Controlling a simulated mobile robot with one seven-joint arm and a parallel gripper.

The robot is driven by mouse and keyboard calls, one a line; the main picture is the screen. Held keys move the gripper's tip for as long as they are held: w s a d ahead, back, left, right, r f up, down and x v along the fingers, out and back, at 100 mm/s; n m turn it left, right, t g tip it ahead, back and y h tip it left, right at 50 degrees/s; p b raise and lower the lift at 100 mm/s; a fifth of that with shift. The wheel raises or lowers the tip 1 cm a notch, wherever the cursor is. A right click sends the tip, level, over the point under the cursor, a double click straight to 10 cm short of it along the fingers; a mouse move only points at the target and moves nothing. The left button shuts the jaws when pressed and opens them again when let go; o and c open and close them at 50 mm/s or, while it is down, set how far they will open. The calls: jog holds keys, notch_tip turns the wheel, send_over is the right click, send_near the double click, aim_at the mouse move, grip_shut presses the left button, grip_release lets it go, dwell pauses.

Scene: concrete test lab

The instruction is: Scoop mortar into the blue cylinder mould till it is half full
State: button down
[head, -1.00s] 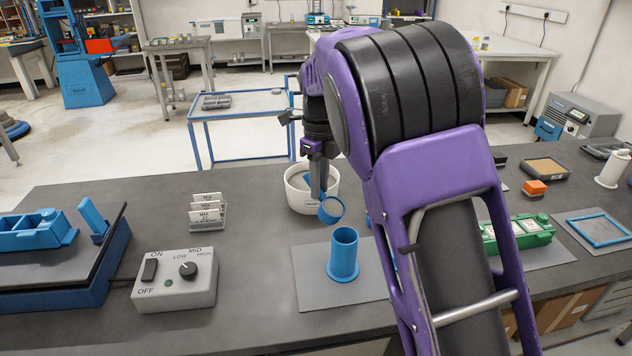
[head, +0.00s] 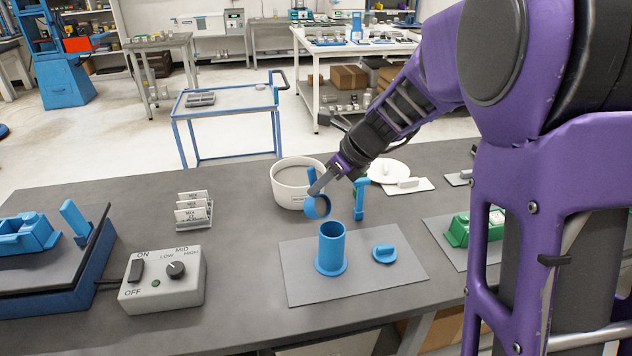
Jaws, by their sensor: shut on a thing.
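The blue cylinder mould (head: 331,250) stands upright on a grey mat, open at the top; its inside level cannot be made out. The white mortar bowl (head: 290,198) stands behind it, with grey contents partly visible. My gripper (head: 322,184) is shut on a blue scoop (head: 317,207), in front of the bowl's right side as seen from the head. The scoop's cup is tilted, and grey-brown shows inside it. The scoop is above and behind the mould, apart from it. Part of the bowl is hidden behind the gripper and scoop.
A blue lid with a grip (head: 384,254) lies right of the mould on the mat (head: 300,284). A blue upright stand (head: 360,199) and a white disc (head: 388,171) are behind. A control box (head: 164,282) and card holder (head: 194,211) stand left.

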aim_at(309, 171)
jog(key=shift+f+b, duration=0.1)
jog(key=shift+b, duration=0.35)
jog(key=shift+s+d+y+b, duration=0.1)
jog(key=shift+d+y+b, duration=0.25)
jog(key=shift+b, duration=1)
jog(key=shift+a+r+p, duration=0.15)
jog(key=shift+r+p, duration=0.05)
jog(key=shift+p, duration=0.35)
jog(key=p, duration=0.3)
jog(key=shift+a+r, duration=0.25)
jog(key=shift+r, duration=0.05)
jog(key=shift+w+a+f+h, duration=0.25)
jog(key=shift+f+h, duration=0.1)
jog(key=shift+h, duration=0.2)
jog(key=h, duration=0.1)
jog(key=w+a+g+h, duration=0.1)
jog(key=a+g+h, duration=0.1)
jog(key=h, duration=0.1)
jog(key=shift+w+a+f, duration=0.2)
jog(key=shift+f, duration=0.05)
jog(key=g+h, duration=0.1)
jog(key=a+g+h, duration=0.1)
jog(key=h, duration=0.1)
jog(key=w+g+h, duration=0.1)
jog(key=h, duration=0.1)
jog(key=shift+a+r, duration=0.1)
jog(key=shift+a, duration=0.3)
